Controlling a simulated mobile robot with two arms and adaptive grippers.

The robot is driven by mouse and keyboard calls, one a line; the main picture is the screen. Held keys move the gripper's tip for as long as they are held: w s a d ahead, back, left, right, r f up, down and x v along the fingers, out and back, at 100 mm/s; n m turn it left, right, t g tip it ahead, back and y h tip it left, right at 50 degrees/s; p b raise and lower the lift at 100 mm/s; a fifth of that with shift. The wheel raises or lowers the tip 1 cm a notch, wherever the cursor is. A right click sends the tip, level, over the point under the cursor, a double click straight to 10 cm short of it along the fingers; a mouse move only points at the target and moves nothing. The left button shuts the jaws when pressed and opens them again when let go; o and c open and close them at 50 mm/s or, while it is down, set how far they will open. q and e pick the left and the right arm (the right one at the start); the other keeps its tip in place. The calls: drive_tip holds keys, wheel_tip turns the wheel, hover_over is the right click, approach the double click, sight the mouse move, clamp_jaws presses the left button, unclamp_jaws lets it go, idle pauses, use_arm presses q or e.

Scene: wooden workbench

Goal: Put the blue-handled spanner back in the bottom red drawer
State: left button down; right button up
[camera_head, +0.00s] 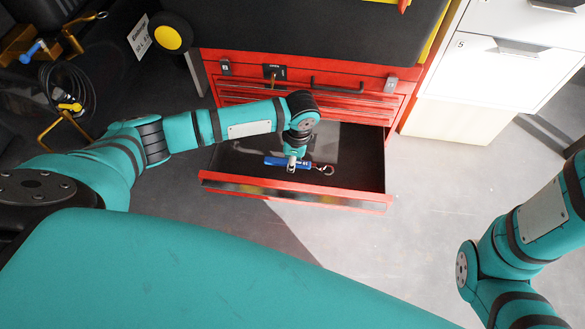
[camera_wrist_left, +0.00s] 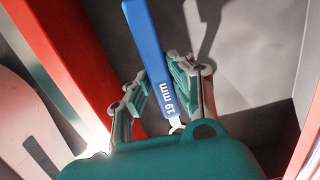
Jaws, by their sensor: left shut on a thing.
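The blue-handled spanner (camera_head: 277,161) is over the open bottom red drawer (camera_head: 290,193), its silvery end to the right. Its handle, marked 19 mm, runs between my fingers in the left wrist view (camera_wrist_left: 147,45). My left gripper (camera_head: 292,163) is shut on the spanner; the wrist view shows a finger on either side (camera_wrist_left: 160,95). The dark drawer floor lies beneath, with a shadow on it; I cannot tell the exact height above it. My right arm shows at the lower right of the head view, but its gripper is out of frame.
The red cabinet (camera_head: 345,70) has other shut drawers above the open one. White drawers (camera_head: 490,75) stand to the right. A black cable coil (camera_head: 68,90) and a yellow-hubbed wheel (camera_head: 167,37) are at left. The grey floor before the drawer is clear.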

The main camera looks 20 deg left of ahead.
use_arm(q)
wheel_tip(320, 180, down, 3)
drive_tip(key=shift+f+b, duration=0.1)
drive_tip(key=shift+b, duration=0.85)
drive_tip(key=c, duration=1.2)
unclamp_jaws()
drive_tip(key=shift+f, duration=0.1)
drive_tip(key=shift+o, duration=0.2)
